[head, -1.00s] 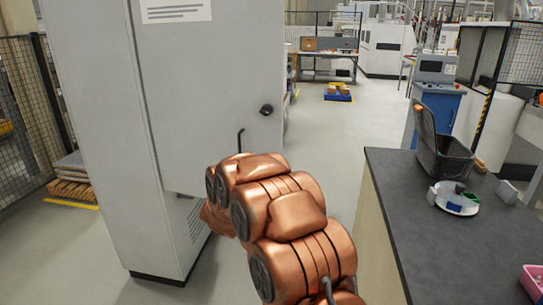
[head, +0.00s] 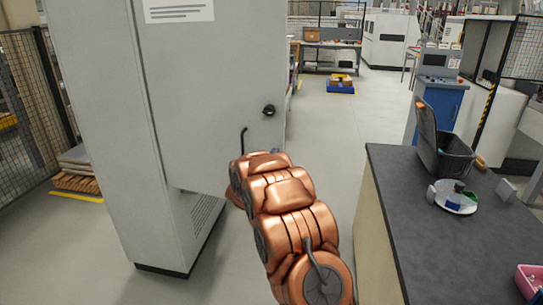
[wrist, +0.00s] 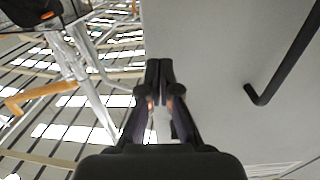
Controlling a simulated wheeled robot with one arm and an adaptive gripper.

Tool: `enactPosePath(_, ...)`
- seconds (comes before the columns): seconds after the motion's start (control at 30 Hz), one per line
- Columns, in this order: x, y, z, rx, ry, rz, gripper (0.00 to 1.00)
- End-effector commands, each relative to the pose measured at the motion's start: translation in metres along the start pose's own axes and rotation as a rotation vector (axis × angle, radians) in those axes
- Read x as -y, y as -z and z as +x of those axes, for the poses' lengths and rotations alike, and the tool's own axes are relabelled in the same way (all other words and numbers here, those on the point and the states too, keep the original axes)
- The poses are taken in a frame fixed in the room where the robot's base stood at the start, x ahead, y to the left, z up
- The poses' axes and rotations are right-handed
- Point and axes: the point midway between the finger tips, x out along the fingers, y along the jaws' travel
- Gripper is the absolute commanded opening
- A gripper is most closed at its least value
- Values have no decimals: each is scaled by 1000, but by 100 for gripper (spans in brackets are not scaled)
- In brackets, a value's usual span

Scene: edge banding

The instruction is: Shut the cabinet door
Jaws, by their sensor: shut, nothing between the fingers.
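The tall grey cabinet (head: 105,130) stands at left in the head view. Its door (head: 205,75) is a grey panel standing out from the body, its free edge toward the right. The door bears a black bent handle (head: 243,138) and a black round knob (head: 268,110). In the wrist view, my gripper (wrist: 160,68) is shut and empty, in front of the grey door panel (wrist: 215,70) near its edge. The black handle (wrist: 290,60) is to its right, apart from the fingers. In the head view my gripper is hidden behind my copper-coloured arm.
A dark-topped counter (head: 400,200) stands close on the right, with a black open bin (head: 450,155) and small items on it. Mesh fencing (head: 30,110) and a pallet (head: 75,180) are at the far left. Clear floor (head: 325,135) runs back between cabinet and counter.

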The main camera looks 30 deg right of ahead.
Motion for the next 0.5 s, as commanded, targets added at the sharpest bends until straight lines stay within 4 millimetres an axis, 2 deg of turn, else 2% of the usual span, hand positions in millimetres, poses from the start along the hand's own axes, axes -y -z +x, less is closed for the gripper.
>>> enactPosePath(0.23, 0, 1, 20, 2, 1, -1, 0)
enactPosePath(0.5, 1, -1, 27, 2, 2, -1, 0)
